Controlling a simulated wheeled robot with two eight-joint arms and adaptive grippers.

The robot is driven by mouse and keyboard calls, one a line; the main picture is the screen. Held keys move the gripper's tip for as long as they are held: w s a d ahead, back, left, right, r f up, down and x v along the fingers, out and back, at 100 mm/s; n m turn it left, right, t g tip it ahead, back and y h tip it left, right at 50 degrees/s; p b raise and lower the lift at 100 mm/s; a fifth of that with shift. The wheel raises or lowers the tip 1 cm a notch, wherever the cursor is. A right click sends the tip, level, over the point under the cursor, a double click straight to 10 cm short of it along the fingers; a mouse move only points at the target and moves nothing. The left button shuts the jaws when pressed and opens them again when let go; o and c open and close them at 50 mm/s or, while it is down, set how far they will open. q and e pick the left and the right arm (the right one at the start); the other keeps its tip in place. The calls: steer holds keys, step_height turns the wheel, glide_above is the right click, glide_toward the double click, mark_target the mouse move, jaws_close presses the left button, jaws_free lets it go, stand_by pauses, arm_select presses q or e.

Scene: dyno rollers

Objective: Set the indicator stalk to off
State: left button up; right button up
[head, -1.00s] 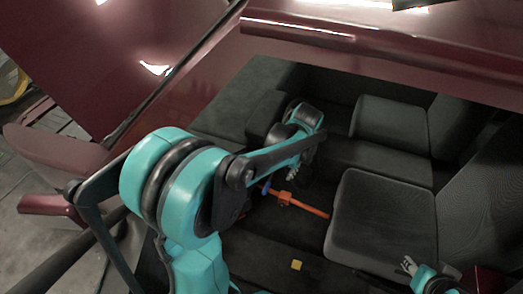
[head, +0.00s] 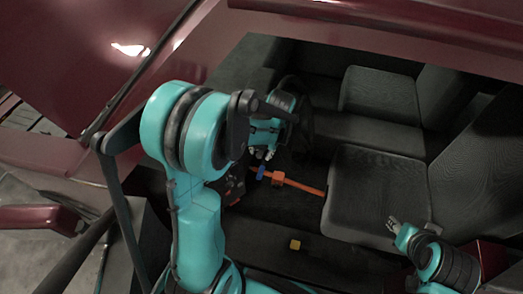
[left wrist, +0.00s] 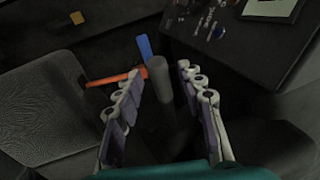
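In the left wrist view a dark grey rod that looks like the indicator stalk (left wrist: 161,82) stands between the two fingers of my left gripper (left wrist: 157,88). The fingers are apart, one on each side of the stalk, with no clear contact. In the head view my left gripper (head: 262,153) hangs inside the car beside the dark steering wheel (head: 309,112), which my arm partly covers. The stalk cannot be made out there, and its setting cannot be read. My right gripper (head: 397,227) is over the near seat's edge, too small to judge its fingers.
An orange bar (head: 302,186) with a blue end (head: 261,172) lies near the seat (head: 375,195), below my left gripper. A small yellow block (head: 295,244) is on the dark floor. A dark panel (left wrist: 240,45) is close to the left fingers. The red car body (head: 380,36) frames the opening.

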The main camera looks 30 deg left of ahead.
arm_select(q)
jaws_close()
steer(key=f+t+b, duration=0.1)
steer(key=f+b, duration=0.1)
steer(key=s+f+t+b, duration=0.1)
steer(key=f+t+b, duration=0.1)
steer(key=shift+d+f+y, duration=0.1)
steer(key=shift+y, duration=0.3)
jaws_free()
